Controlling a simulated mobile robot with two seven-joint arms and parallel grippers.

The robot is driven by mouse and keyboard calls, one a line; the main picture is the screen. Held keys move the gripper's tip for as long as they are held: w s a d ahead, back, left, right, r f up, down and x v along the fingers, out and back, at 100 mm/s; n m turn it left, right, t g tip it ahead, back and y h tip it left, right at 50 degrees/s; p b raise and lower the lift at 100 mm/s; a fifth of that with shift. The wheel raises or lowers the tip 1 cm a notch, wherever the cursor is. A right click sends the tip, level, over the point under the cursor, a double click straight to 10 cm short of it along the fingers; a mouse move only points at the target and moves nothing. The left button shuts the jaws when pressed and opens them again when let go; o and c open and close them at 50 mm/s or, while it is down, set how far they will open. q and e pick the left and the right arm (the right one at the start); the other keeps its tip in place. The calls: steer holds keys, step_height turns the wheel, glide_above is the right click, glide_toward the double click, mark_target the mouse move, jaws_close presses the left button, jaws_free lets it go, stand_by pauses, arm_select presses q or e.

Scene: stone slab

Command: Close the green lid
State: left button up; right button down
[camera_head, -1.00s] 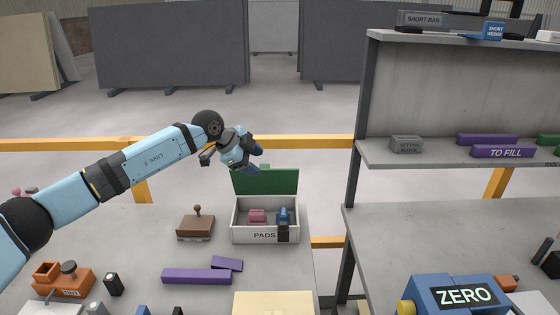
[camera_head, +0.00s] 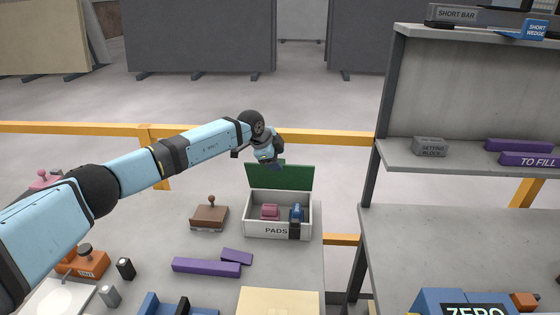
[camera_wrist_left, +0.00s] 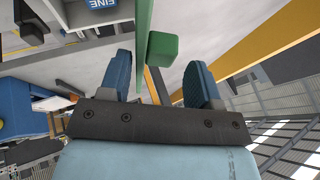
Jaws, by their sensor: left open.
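The green lid (camera_head: 283,177) stands open and upright at the back edge of the white box marked PADS (camera_head: 258,230). My right gripper is not in view.
A brown block with a knob (camera_head: 209,214) and purple bars (camera_head: 206,267) lie left of and in front of the box. A yellow rail (camera_head: 330,138) runs behind the table. A shelf unit (camera_head: 470,225) stands to the right. Open floor lies behind.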

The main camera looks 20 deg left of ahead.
mark_target(280, 174)
arm_select(q)
steer(key=shift+x, duration=1.35)
jaws_close()
